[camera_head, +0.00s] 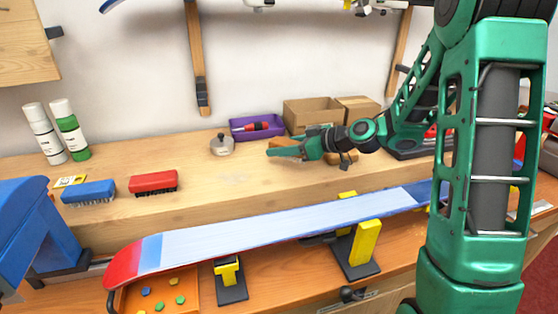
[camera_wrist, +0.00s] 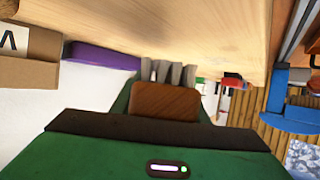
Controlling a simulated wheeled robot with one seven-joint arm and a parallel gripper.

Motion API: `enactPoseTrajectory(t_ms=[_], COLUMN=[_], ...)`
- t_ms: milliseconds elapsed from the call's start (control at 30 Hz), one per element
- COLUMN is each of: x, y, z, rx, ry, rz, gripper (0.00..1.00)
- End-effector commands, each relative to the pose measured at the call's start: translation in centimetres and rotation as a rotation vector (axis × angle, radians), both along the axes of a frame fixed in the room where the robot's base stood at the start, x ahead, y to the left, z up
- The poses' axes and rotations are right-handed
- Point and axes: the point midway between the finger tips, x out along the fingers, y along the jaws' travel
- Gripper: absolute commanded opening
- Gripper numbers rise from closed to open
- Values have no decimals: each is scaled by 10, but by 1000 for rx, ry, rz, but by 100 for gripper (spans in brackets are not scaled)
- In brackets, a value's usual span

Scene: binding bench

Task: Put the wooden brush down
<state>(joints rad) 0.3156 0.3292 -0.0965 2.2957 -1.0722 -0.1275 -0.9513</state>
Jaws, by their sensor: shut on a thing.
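My gripper (camera_head: 278,152) reaches in from the right, fingers pointing left, close over the raised back shelf of the bench. In the wrist view it is shut on the wooden brush (camera_wrist: 165,102), whose brown wooden body sits between the green fingers with grey bristle tufts beyond it. In the head view I cannot clearly make out the brush at the gripper. Whether it touches the shelf (camera_head: 200,178) I cannot tell.
A red brush (camera_head: 153,182) and a blue brush (camera_head: 89,193) lie left. A ski (camera_head: 270,228) lies in front.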

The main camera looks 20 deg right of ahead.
Motion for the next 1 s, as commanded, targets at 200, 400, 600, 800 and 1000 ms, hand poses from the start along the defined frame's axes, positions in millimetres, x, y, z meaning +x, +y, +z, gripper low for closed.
enactPoseTrajectory(t_ms=[200, 400, 600, 800, 1000], x=[3, 2, 3, 3, 2], y=[-3, -2, -2, -3, -2], z=[-11, -37, -42, -44, -44], rx=[2, 2, 0, 1, 1], ry=[3, 5, 0, 1, 1], rz=[0, 0, 0, 0, 0], gripper=[2, 2, 2, 2, 59])
